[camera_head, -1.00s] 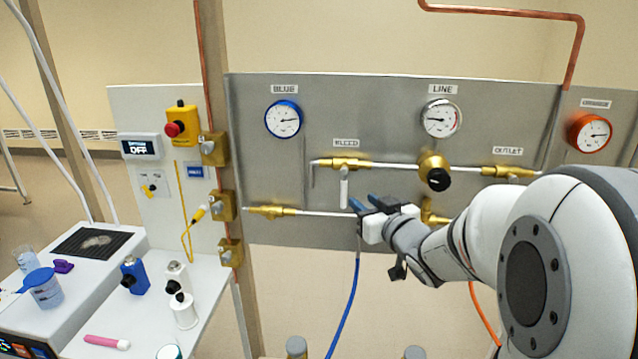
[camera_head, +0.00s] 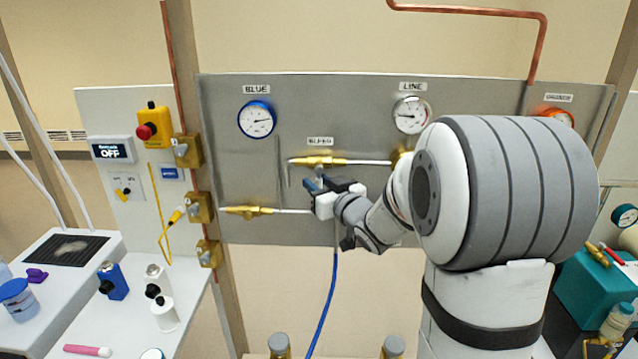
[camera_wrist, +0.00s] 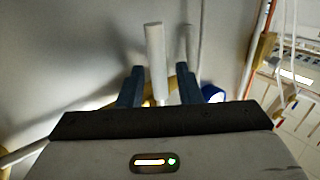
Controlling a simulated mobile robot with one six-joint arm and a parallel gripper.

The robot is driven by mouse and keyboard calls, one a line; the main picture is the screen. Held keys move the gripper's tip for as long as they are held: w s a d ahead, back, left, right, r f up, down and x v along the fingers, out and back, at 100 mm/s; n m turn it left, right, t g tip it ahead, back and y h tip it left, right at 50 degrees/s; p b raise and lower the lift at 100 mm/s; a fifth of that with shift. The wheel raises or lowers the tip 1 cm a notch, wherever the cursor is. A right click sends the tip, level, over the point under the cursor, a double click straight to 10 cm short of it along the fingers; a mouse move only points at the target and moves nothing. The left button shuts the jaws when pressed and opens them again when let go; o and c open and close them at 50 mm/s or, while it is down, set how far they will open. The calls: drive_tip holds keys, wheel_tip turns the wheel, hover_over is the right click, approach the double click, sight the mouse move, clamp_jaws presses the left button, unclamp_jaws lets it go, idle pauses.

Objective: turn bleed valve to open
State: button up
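The bleed valve (camera_head: 318,162) is a brass body on the grey panel, under the BLEED label (camera_head: 320,141). Its white lever shows in the wrist view (camera_wrist: 156,62); in the head view my gripper mostly hides it, just below the brass body. In the earlier head view the lever hangs straight down. My gripper (camera_head: 318,181) has blue fingers and is at the lever. In the wrist view my gripper (camera_wrist: 159,84) is open, with a finger on each side of the lever and gaps visible. I cannot tell whether either finger touches it.
A second brass valve (camera_head: 246,211) and its pipe lie lower left of my gripper. A blue hose (camera_head: 323,308) hangs below. The blue gauge (camera_head: 257,119) and line gauge (camera_head: 410,115) are above. A wooden post (camera_head: 191,70) stands left of the panel. My arm hides the panel's right part.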

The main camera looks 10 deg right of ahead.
drive_tip(key=shift+c, duration=0.5)
clamp_jaws()
